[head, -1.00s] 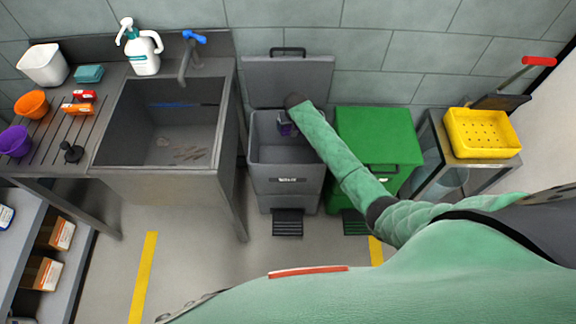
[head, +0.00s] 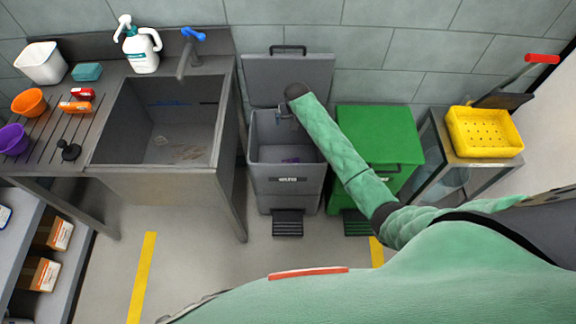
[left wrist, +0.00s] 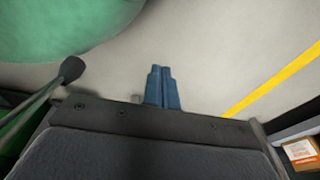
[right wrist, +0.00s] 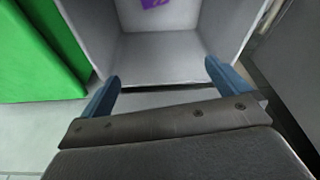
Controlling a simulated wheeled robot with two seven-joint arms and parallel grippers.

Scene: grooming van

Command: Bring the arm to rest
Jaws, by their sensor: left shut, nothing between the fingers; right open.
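My right arm, in a green sleeve, reaches out over the open grey bin (head: 285,172) in the head view. My right gripper (head: 285,112) is over the bin's opening. In the right wrist view the right gripper (right wrist: 162,85) has its fingers wide apart with nothing between them. A purple item (head: 290,160) lies inside the bin, and part of it shows in the right wrist view (right wrist: 153,3). My left gripper (left wrist: 162,72) shows in the left wrist view, fingers together and empty, above the grey floor. It is not visible in the head view.
The grey bin's lid (head: 290,78) stands open against the wall. A closed green bin (head: 375,135) is just to its right. A sink (head: 165,135) is to the left, and a yellow basket (head: 482,132) is on a stand at right.

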